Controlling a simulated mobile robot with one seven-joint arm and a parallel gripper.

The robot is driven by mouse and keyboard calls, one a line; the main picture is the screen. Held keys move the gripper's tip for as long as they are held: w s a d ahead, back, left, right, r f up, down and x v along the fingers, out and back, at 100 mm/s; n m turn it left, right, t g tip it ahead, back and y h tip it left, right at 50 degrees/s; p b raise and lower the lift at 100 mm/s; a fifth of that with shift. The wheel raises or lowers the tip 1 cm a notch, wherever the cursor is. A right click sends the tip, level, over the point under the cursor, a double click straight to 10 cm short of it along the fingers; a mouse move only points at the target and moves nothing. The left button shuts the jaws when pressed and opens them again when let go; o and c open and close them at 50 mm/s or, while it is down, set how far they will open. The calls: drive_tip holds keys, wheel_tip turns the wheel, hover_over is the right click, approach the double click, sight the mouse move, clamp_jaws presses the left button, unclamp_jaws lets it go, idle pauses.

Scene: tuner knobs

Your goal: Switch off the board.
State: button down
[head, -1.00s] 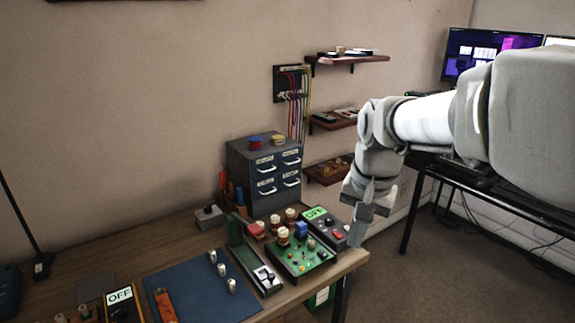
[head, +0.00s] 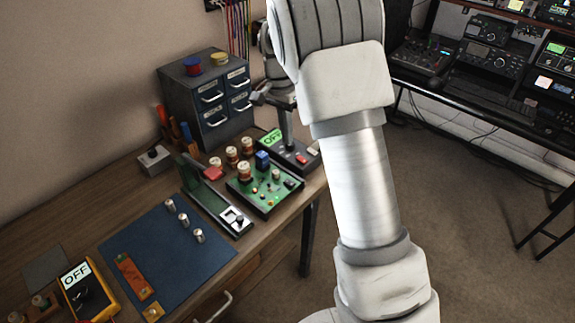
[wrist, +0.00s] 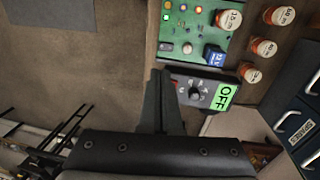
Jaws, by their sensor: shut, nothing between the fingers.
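In the wrist view the box (wrist: 207,81) shows a black knob (wrist: 194,94) and an OFF label (wrist: 225,97). My gripper (head: 287,146) is shut and empty, pointing down over the box. Contact cannot be told.
A yellow meter (head: 104,299), also marked OFF, stands at the front left. A blue mat (head: 165,256) holds several small metal pieces. A grey drawer cabinet (head: 184,107) stands behind the board. The table's right edge is close to the box.

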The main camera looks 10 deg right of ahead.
sight(292, 183)
drive_tip(key=shift+w+f, duration=0.35)
drive_tip(key=shift+w, duration=0.1)
drive_tip(key=f, duration=0.4)
drive_tip(key=s+f, duration=0.1)
drive_tip(key=f, duration=0.4)
drive_tip(key=d+f, duration=0.1)
drive_tip(key=f, duration=0.4)
drive_tip(key=shift+s+b, duration=0.35)
drive_tip(key=shift+b, duration=0.05)
